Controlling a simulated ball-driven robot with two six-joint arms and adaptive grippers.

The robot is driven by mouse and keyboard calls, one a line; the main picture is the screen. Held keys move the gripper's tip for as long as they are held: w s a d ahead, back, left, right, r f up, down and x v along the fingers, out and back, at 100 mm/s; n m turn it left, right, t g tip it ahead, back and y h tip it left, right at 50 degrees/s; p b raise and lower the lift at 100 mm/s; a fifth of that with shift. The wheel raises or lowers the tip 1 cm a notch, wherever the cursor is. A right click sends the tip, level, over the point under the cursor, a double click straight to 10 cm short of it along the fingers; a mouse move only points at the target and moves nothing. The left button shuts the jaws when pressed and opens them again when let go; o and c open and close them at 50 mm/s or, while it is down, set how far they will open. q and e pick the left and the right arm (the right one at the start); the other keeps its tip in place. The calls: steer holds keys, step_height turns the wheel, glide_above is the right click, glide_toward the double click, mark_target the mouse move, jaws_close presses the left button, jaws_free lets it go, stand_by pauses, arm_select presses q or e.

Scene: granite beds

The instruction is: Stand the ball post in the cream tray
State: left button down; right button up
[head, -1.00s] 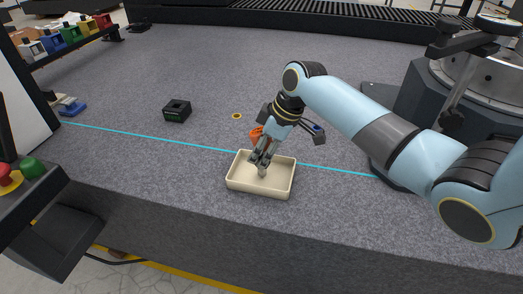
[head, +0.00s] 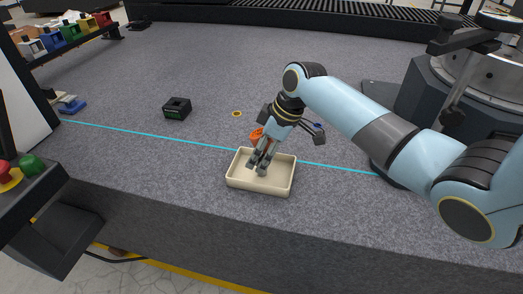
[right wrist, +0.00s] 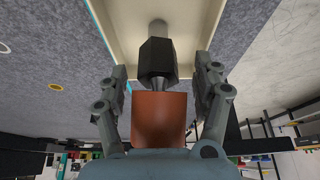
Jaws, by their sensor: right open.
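The cream tray (head: 237,181) lies near the bed's front edge in the head view; part of it shows at the top of the right wrist view (right wrist: 190,22). My right gripper (head: 257,167) points down into the tray, its fingers apart. In the right wrist view my gripper (right wrist: 159,78) has gaps on both sides of the ball post (right wrist: 157,60). The post shows a wide orange part nearest the palm, a black faceted middle and a small grey end towards the tray. Its orange part (head: 256,134) shows behind the fingers in the head view. Whether its grey end touches the tray floor is unclear.
A black block with a hole (head: 177,109) and a small yellow ring (head: 237,114) lie on the grey bed behind a cyan line. Coloured blocks (head: 70,33) stand on a rack at the far left. The bed's middle is mostly clear.

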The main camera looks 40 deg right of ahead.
steer(key=shift+v, duration=3.8)
steer(key=v, duration=0.7)
steer(key=shift+r, duration=0.2)
steer(key=shift+d, duration=0.1)
steer(key=shift+s, duration=0.1)
